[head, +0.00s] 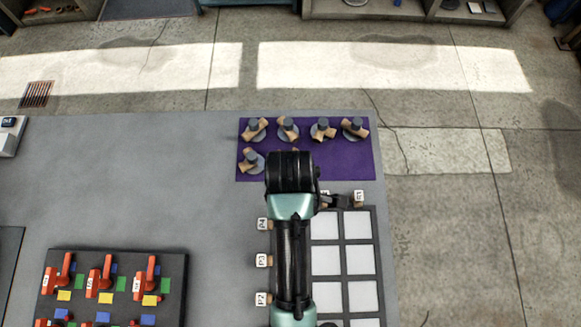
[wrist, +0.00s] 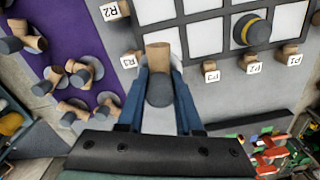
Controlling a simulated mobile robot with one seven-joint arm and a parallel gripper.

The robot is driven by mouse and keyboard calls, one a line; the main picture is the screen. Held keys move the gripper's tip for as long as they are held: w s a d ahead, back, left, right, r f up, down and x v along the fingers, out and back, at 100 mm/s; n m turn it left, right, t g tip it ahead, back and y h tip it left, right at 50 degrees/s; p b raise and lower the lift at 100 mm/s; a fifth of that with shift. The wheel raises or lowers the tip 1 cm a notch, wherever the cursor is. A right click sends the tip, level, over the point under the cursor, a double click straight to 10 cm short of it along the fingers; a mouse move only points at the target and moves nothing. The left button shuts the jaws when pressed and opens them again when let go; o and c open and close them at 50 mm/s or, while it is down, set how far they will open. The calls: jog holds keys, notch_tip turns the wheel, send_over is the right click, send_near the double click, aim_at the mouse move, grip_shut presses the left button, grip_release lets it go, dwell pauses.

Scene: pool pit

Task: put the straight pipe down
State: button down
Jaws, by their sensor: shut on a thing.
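My gripper (wrist: 159,80) is shut on the straight pipe (wrist: 158,58), which shows between its blue fingers in the wrist view as a tan tube with a dark grey rounded part nearer the gripper. The pipe appears over the corner of the white-celled grid board (head: 343,245), beside the label cubes. I cannot tell whether it touches the surface. In the head view my arm hides the pipe and most of the gripper. The purple mat (head: 308,172) lies beyond the board and bears several tan-and-grey pipe fittings (head: 322,129).
Labelled cubes (head: 263,261) line the board's edges. A dark round piece with a yellow band (wrist: 250,30) stands on the board. A dark tray (head: 113,284) with red valve-like pieces and coloured blocks lies at left. The grey surface between tray and mat is clear.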

jog(key=shift+s+n, duration=0.4)
jog(key=shift+n, duration=0.4)
notch_tip(320, 180, down, 10)
jog(key=shift+r+p, duration=0.1)
jog(key=shift+p, duration=0.2)
jog(key=shift+s, duration=0.1)
jog(key=c, duration=0.6)
grip_release()
jog(key=shift+f, duration=0.2)
